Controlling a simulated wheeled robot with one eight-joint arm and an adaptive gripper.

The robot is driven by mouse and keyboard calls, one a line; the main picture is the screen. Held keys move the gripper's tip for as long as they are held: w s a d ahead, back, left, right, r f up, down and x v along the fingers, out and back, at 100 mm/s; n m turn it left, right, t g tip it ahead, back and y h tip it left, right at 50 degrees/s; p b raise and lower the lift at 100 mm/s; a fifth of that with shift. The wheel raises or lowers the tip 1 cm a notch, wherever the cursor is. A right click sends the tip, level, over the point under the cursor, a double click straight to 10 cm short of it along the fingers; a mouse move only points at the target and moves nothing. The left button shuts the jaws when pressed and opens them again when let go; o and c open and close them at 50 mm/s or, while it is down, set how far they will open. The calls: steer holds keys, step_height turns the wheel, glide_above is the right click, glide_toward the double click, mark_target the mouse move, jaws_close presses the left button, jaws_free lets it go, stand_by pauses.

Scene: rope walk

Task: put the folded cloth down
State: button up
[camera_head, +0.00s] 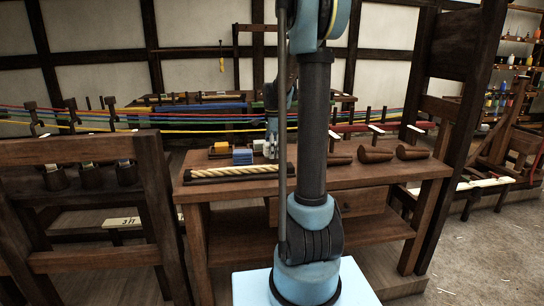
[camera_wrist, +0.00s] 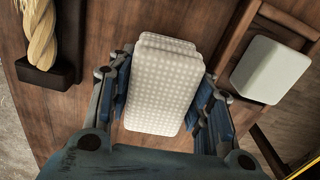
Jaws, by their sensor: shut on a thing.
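The folded cloth (camera_wrist: 163,85) is a pale grey, white-dotted thick pad, in the middle of the wrist view. My gripper (camera_wrist: 165,105) is shut on it, with blue finger pads against its left and right sides. Brown wood of the workbench (camera_wrist: 75,113) shows beneath and around it. I cannot tell whether the cloth touches the wood. In the head view my arm stands in front of the workbench (camera_head: 371,177) and hides much of the gripper and the cloth.
A thick twisted rope (camera_head: 236,172) lies in a dark holder at the bench's front left, near the cloth in the wrist view (camera_wrist: 41,40). A white block (camera_wrist: 270,69) sits right of the cloth, by a wooden frame. Dark wooden tools (camera_head: 375,155) lie on the bench's right.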

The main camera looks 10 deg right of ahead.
steer(key=shift+f, duration=0.95)
steer(key=shift+f, duration=0.4)
steer(key=shift+s+f, duration=0.15)
steer(key=o, duration=1)
steer(key=shift+w+f, duration=0.15)
steer(key=shift+w, duration=0.05)
steer(key=shift+r, duration=0.25)
step_height(320, 180, up, 18)
steer(key=shift+a, duration=0.35)
